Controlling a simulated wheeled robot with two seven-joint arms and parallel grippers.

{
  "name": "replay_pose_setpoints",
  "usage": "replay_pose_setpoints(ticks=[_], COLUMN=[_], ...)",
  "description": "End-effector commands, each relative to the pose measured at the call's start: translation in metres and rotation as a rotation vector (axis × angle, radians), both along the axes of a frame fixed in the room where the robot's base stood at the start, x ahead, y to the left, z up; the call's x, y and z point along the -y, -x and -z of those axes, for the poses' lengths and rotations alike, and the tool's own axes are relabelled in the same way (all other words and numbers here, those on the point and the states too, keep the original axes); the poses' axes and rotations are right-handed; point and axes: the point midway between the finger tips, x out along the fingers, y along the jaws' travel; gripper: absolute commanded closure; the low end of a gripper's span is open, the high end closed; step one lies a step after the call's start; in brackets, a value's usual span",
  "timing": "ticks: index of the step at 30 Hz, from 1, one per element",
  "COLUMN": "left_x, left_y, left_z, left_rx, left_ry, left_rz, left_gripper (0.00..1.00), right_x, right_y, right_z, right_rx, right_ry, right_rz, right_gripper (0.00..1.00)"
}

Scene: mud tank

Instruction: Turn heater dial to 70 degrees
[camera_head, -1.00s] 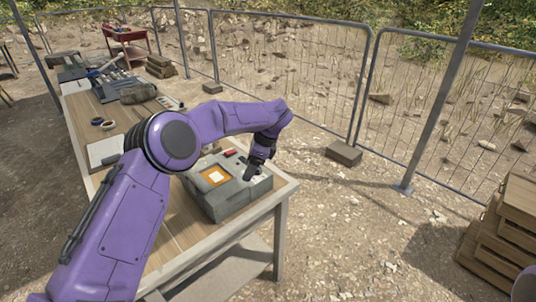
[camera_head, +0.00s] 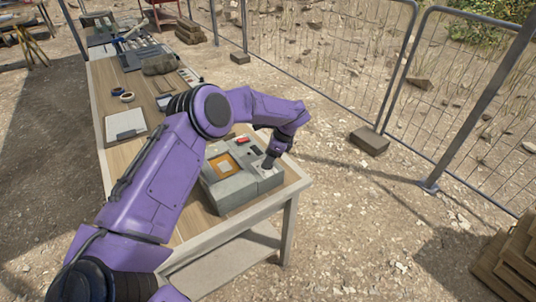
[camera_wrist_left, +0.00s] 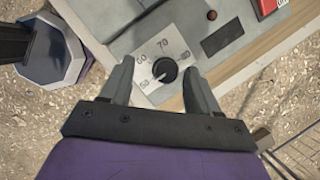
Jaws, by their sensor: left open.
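The heater unit (camera_head: 232,192) is a grey box with an orange-framed white square on top, standing at the near end of the wooden table. Its round black dial (camera_wrist_left: 164,70) sits on a white plate (camera_wrist_left: 150,48) with numbers around it, of which 70 reads at the top. My left gripper (camera_head: 268,164) is over the dial corner of the heater. In the left wrist view its two fingers (camera_wrist_left: 160,85) are apart, one on each side of the dial. I cannot tell whether they touch it. The dial's pointer seems to face the lower left, near the lowest number. My right gripper is out of view.
A red switch (camera_wrist_left: 268,6) and a dark panel (camera_wrist_left: 222,37) are on the heater beside the dial. Tape rolls (camera_head: 127,97), a clipboard (camera_head: 125,124) and tools lie farther along the table. A metal fence (camera_head: 330,60) stands behind; wooden crates (camera_head: 505,262) are at lower right.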

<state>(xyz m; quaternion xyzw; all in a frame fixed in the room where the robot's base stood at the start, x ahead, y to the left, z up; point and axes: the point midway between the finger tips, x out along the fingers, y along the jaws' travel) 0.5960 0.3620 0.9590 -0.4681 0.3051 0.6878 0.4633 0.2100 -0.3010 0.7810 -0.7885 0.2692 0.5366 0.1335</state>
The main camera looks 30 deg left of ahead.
Motion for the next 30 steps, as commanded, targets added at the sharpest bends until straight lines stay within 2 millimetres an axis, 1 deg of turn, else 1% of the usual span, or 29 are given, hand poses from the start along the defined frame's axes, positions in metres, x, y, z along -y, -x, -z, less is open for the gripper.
replay_pose_setpoints(ticks=[1,4,11,12,14,15,17,25,30], left_x=[-0.002,-0.005,-0.005,-0.005,-0.005,-0.005,-0.005,-0.004,-0.003], left_y=[0.001,0.0,0.0,0.0,0.0,0.0,0.001,0.001,0.002], left_z=[0.006,0.014,0.018,0.018,0.017,0.017,0.018,0.019,0.021], left_rx=[-0.004,-0.003,-0.002,-0.003,-0.003,-0.003,-0.004,-0.006,-0.007], left_ry=[-0.001,-0.002,-0.001,-0.001,-0.001,-0.001,0.0,0.001,0.002], left_rz=[0.0,0.0,0.001,0.001,0.001,0.001,0.001,0.012,0.064], left_gripper=[0.39,0.39,0.39,0.42,0.62,0.75,0.94,0.94,0.94], right_x=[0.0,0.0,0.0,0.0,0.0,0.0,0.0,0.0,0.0], right_y=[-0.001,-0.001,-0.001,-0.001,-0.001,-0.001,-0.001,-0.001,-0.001], right_z=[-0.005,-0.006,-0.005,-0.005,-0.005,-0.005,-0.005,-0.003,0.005], right_rx=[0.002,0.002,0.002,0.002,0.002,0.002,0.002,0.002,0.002], right_ry=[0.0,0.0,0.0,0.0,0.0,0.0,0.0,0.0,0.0], right_rz=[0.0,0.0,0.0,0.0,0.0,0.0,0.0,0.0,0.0], right_gripper=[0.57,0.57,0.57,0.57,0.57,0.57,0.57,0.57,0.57])
